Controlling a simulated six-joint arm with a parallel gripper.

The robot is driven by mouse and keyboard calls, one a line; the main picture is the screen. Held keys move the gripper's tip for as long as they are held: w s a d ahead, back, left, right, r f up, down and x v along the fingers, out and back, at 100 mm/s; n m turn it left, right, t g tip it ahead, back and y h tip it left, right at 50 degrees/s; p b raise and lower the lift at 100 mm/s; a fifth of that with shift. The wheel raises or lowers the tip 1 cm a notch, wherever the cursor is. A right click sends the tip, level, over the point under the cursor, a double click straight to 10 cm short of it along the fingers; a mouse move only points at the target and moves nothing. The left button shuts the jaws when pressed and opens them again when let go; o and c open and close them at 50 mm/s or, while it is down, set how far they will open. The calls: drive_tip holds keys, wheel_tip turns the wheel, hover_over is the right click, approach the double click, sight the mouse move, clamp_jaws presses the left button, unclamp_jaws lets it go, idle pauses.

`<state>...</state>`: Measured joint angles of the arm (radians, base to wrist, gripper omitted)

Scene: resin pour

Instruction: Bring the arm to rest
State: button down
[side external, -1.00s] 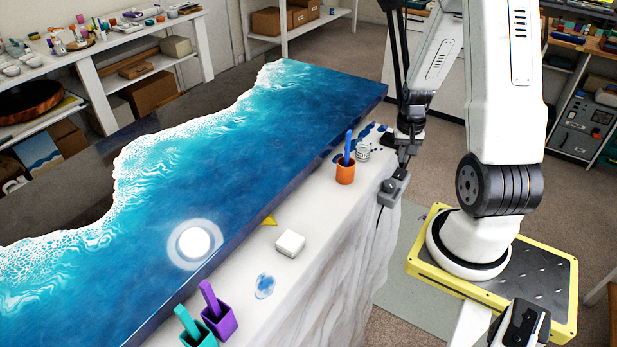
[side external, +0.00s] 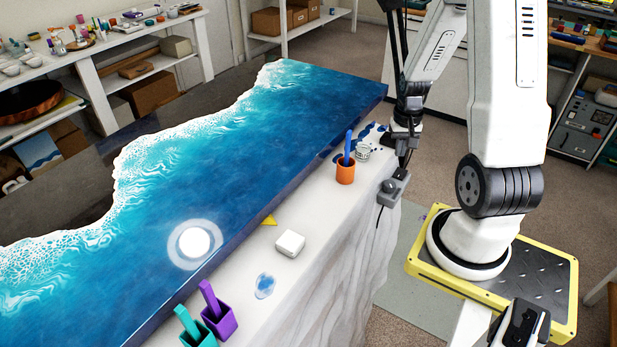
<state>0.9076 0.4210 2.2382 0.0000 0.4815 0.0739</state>
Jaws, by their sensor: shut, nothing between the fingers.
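My gripper (side external: 404,158) hangs pointing down at the right end of the bench, beside the blue resin slab. Its dark fingers are shut with nothing seen between them. They are just above and behind a small grey box with a cord (side external: 393,187) at the bench edge; I cannot tell the exact gap. The resin slab (side external: 240,150), blue with white foam patterns, lies on the bench, apart from my gripper.
Near my gripper stand an orange cup (side external: 345,173) with a blue stick and a small clear cup (side external: 363,153). A white block (side external: 290,243), a purple cup (side external: 219,321) and a teal cup (side external: 195,332) line the front ledge (side external: 330,215).

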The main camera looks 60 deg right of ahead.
drive_tip(key=w+a+r+n, duration=0.1)
drive_tip(key=a+n, duration=0.1)
drive_tip(key=a, duration=0.3)
drive_tip(key=w+a+r+n, duration=0.1)
drive_tip(key=w+a+n, duration=0.1)
drive_tip(key=a, duration=0.3)
drive_tip(key=w+a+n, duration=0.1)
drive_tip(key=a+n, duration=0.3)
drive_tip(key=a, duration=0.1)
drive_tip(key=shift+w+a+r, duration=0.1)
drive_tip(key=shift+w+r, duration=0.25)
drive_tip(key=shift+r, duration=0.05)
drive_tip(key=w+a+r+n+t, duration=0.1)
drive_tip(key=a, duration=0.5)
drive_tip(key=w+a+r+n+t, duration=0.1)
drive_tip(key=a+r+n, duration=0.1)
drive_tip(key=a, duration=0.3)
drive_tip(key=shift+w+a+r+t, duration=0.25)
drive_tip(key=shift+a+r+t, duration=0.05)
drive_tip(key=shift+a, duration=0.05)
drive_tip(key=c, duration=1.3)
unclamp_jaws()
